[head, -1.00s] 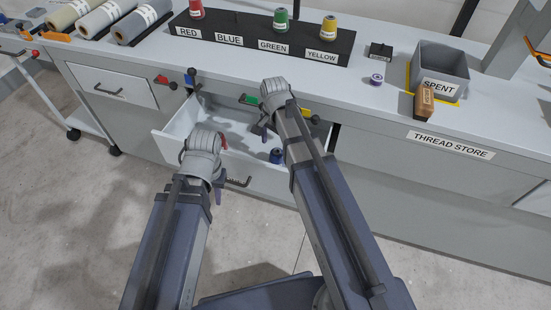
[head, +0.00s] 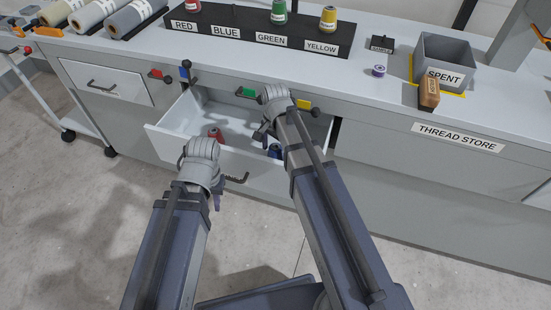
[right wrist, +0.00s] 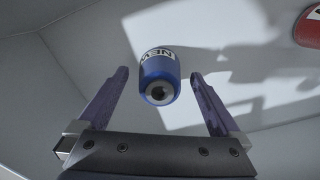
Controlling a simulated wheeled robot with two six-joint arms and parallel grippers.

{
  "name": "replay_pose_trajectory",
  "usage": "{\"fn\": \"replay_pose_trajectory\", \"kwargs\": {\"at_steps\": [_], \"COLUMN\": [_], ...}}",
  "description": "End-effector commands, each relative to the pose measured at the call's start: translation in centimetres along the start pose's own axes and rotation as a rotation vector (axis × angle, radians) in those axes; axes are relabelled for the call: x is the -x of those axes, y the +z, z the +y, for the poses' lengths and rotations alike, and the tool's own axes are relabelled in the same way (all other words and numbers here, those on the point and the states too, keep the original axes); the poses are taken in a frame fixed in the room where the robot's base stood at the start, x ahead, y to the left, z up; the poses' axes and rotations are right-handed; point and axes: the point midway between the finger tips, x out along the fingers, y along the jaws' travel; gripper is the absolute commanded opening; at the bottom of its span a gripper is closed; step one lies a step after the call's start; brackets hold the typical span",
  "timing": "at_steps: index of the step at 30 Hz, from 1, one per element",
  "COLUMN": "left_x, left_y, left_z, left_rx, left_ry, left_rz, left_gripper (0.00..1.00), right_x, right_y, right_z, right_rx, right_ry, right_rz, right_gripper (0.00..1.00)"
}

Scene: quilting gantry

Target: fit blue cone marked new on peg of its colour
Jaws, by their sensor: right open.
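The blue cone (head: 275,151) marked NEW lies inside the open drawer (head: 172,128), near its front right. In the right wrist view the blue cone (right wrist: 160,78) has its end with a dark hole toward the camera. My right gripper (head: 262,132) is over the drawer, open, its fingers on either side of the cone and apart from it. My left gripper (head: 217,188) is at the drawer front beside the handle (head: 237,179); its fingers are mostly hidden. The rack (head: 245,42) has a bare place behind the BLUE label (head: 226,31); I cannot make out a peg there.
A red cone (head: 214,133) is in the drawer. Red, green (head: 279,12) and yellow (head: 328,18) cones stand on the rack. A grey SPENT bin (head: 445,60), a brown block (head: 429,94) and a small purple spool (head: 379,70) are on the counter at right.

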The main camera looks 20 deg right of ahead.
Motion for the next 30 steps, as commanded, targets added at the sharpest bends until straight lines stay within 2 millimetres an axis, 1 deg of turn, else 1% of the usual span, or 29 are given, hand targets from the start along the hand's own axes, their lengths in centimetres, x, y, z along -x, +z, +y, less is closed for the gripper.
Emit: {"fn": "replay_pose_trajectory", "kwargs": {"at_steps": [1,4,6,13,14,30], "left_x": [-1.4,-2.3,-2.5,-2.3,-2.3,-2.3], "left_y": [-0.1,-0.1,-0.1,-0.1,-0.1,-0.1], "left_z": [0.1,0.2,0.2,0.2,0.2,0.2], "left_rx": [0.0,0.0,0.0,0.0,0.0,0.0], "left_ry": [0.0,0.0,0.0,0.0,0.0,0.0], "left_rz": [0.0,0.0,0.0,0.0,0.0,0.0], "left_gripper": [0.26,0.26,0.26,0.26,0.26,0.26], "right_x": [-1.4,-2.3,-2.5,-2.3,-2.3,-2.3], "right_y": [0.0,0.0,0.0,0.0,0.0,0.0], "right_z": [0.1,0.0,0.0,0.0,0.0,0.0], "right_rx": [0.0,0.0,0.0,-0.001,-0.001,-0.001], "right_ry": [0.0,0.0,0.0,0.0,0.0,0.0], "right_rz": [0.0,0.0,0.0,0.0,0.0,0.0], "right_gripper": [1.0,1.0,1.0,1.0,0.98,0.37]}}
